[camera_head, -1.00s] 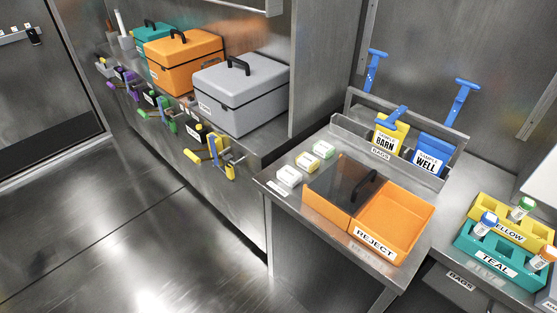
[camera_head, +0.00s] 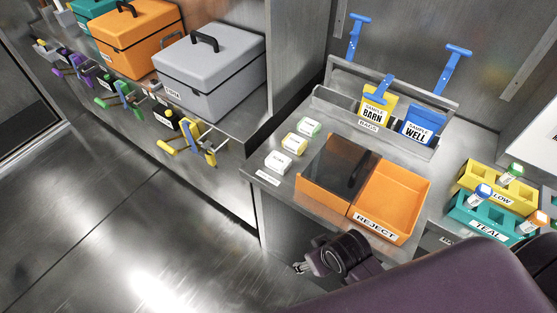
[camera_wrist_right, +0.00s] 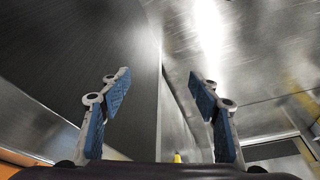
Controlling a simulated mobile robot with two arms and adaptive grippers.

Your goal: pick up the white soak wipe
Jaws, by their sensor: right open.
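A small white packet (camera_head: 278,162), which looks like the white soak wipe, lies at the left front of the steel counter (camera_head: 262,187), near its edge. It is the nearest in a row with a yellow packet (camera_head: 294,142) and a green packet (camera_head: 309,127). My right gripper (camera_head: 303,268) is below and in front of the counter edge, apart from the packet. In the right wrist view its two blue-padded fingers (camera_wrist_right: 160,88) are spread with nothing between them. The packets do not show there. My left gripper is not in view.
An orange REJECT bin (camera_head: 395,198) with a dark lid stands right of the packets. A rack (camera_head: 425,148) with yellow and blue pouches is behind. Teal (camera_head: 500,228) and yellow (camera_head: 507,190) tube racks are at right. A grey case (camera_head: 208,75) stands on the left bench.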

